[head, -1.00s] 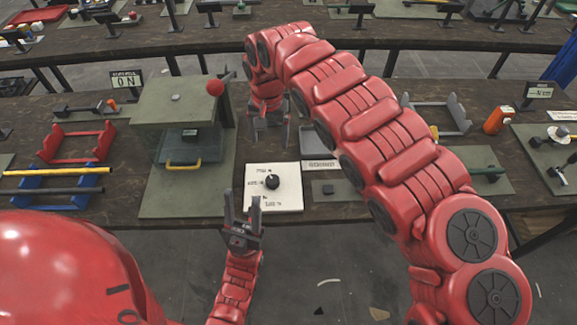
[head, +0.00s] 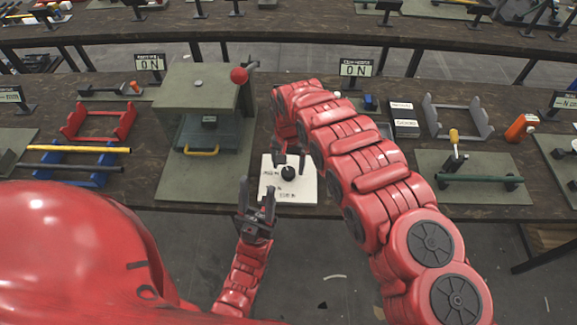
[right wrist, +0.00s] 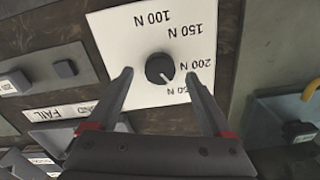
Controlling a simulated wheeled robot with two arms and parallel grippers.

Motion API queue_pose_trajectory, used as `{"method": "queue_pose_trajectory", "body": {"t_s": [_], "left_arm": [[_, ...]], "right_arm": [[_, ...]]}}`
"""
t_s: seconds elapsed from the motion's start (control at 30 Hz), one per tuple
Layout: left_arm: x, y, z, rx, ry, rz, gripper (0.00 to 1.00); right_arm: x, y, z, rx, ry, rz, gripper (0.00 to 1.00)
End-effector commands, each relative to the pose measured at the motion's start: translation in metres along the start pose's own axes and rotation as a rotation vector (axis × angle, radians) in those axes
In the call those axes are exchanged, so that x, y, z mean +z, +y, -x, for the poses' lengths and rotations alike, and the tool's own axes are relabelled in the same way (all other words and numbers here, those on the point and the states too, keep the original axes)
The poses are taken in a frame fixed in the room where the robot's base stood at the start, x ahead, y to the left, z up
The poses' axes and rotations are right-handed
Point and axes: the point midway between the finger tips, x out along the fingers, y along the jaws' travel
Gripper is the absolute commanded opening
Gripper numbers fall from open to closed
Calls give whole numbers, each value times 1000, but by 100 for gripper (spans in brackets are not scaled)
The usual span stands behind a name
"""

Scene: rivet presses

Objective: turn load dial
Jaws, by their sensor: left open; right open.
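The load dial (head: 288,172) is a round black knob on a white plate (head: 270,194) lying on the workbench. In the right wrist view the dial (right wrist: 158,66) shows a pale mark pointing to the lower right, towards a partly hidden label ending in "50 N". Labels 100 N, 150 N and 200 N are readable on the plate. My right gripper (right wrist: 160,74) is open, with one finger on each side of the dial and gaps between; whether they touch it is unclear. My left gripper (head: 257,190) is open and empty, left of the plate, near the bench edge.
A green press (head: 200,95) with a red ball lever (head: 239,75) stands left of the plate. A red rack (head: 98,122) and a blue rack (head: 75,168) are further left. In the right wrist view a "FAIL" label (right wrist: 62,112) lies beside the plate.

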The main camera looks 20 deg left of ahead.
Motion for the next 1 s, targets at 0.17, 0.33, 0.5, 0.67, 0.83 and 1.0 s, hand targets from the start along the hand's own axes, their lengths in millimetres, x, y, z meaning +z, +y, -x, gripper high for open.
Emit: {"method": "queue_pose_trajectory", "body": {"t_s": [0.17,0.33,0.5,0.67,0.83,1.0], "left_arm": [[-1,0,-4,0,0,0,50],[-1,0,-5,0,0,0,50],[-1,0,-5,0,0,0,50],[-1,0,-5,0,0,0,50],[-1,0,-5,0,0,0,50],[-1,0,-4,0,0,0,50]], "right_arm": [[-1,-1,-16,-4,1,-1,84],[0,0,-24,-1,1,-1,84],[0,0,-25,-1,1,-1,84],[0,0,-25,-1,1,-1,80],[0,0,-25,-1,1,-1,50],[0,0,-24,-1,1,-1,19]]}}
